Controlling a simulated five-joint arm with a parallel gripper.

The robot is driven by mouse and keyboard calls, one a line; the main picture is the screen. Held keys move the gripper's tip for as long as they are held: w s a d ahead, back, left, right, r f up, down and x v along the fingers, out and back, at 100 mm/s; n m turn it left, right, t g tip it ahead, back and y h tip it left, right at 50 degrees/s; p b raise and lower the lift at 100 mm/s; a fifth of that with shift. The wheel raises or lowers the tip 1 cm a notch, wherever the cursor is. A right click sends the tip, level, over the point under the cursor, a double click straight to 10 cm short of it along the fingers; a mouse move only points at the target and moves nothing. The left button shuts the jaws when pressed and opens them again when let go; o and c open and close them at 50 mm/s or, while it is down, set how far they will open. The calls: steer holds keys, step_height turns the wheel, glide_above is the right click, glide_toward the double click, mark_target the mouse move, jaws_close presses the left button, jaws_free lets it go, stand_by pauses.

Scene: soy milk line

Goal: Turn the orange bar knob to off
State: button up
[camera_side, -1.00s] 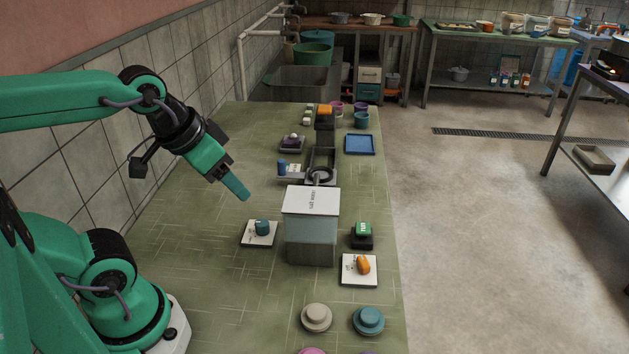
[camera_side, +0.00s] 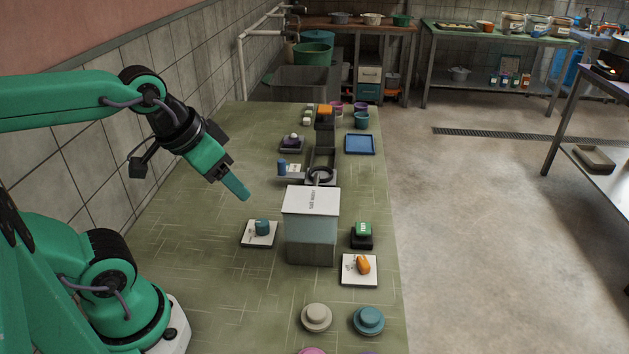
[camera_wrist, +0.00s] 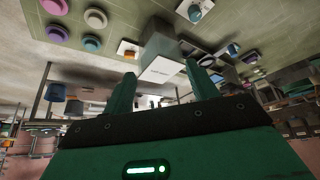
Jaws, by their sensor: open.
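The orange bar knob (camera_side: 363,265) sits on a white square plate (camera_side: 359,279) near the right edge of the green table, right of the box with the white top. It also shows in the wrist view as a small orange shape (camera_wrist: 131,54) on its plate. In the side view its bar looks slightly slanted; the plate's markings are too small to read. My gripper (camera_side: 244,196) hangs in the air left of the box, well away from the knob. In the wrist view its two teal fingers (camera_wrist: 163,85) stand apart with nothing between them.
The box with a white lid (camera_side: 311,201) stands between my gripper and the orange knob. A teal knob (camera_side: 262,227) on a plate is left of it. A green-topped switch (camera_side: 363,229) sits behind the orange knob. Round beige (camera_side: 316,317) and teal (camera_side: 369,319) buttons are in front.

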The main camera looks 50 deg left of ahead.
steer(key=shift+w, duration=0.1)
steer(key=m+g+y, duration=0.1)
steer(key=m+g, duration=0.4)
steer(key=g, duration=0.5)
glide_above(364, 261)
steer(key=w+d, duration=0.1)
steer(key=w, duration=0.2)
step_height(364, 261, down, 15)
steer(key=shift+w+d+f, duration=0.15)
steer(key=shift+d+f, duration=0.1)
steer(key=shift+f, duration=0.1)
steer(key=shift+f, duration=0.1)
steer(key=shift+a+x, duration=0.15)
steer(key=shift+x, duration=1.75)
steer(key=shift+a+x, duration=0.2)
steer(key=shift+x, duration=1.7)
